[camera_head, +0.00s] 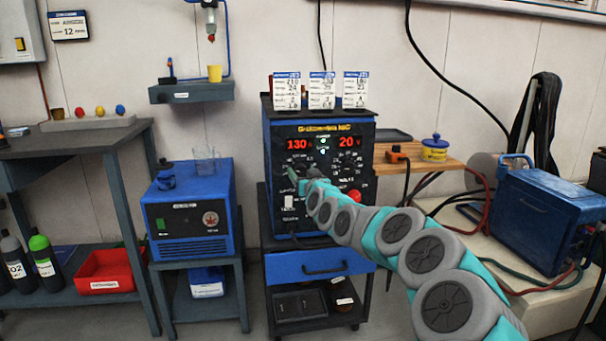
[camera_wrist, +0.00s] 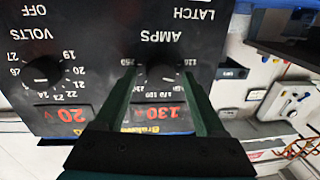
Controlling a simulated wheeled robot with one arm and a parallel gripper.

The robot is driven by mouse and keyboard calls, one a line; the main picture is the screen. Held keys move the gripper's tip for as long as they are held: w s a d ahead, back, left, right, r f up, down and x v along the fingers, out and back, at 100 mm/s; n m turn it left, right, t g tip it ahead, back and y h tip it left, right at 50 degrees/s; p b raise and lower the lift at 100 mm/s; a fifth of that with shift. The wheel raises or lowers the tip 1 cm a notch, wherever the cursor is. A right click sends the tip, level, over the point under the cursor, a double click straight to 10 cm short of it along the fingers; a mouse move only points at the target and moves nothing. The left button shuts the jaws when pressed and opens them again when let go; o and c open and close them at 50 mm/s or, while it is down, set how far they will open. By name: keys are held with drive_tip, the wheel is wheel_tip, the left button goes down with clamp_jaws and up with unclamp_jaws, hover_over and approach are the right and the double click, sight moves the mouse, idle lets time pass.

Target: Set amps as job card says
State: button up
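The blue and black welding machine (camera_head: 330,200) stands on a small cart, its red displays reading 130 A and 20 V. The AMPS knob (camera_wrist: 157,78) and VOLTS knob (camera_wrist: 42,74) show upside down in the wrist view, with the 130 (camera_wrist: 158,113) readout. My gripper (camera_wrist: 160,72) is open, its two green fingers on either side of the AMPS knob; I cannot tell if they touch it. In the head view my gripper (camera_head: 298,174) covers part of the dial. Three job cards (camera_head: 321,90) stand on the machine; their small print is hard to read.
A red button (camera_head: 354,196) is on the panel to the right of my gripper. A blue case (camera_head: 550,215) sits on the right bench.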

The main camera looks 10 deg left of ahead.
clamp_jaws()
idle(0.3)
drive_tip(key=shift+f+m+b, duration=0.15)
drive_tip(key=shift+m+b, duration=0.15)
drive_tip(key=shift+b, duration=0.2)
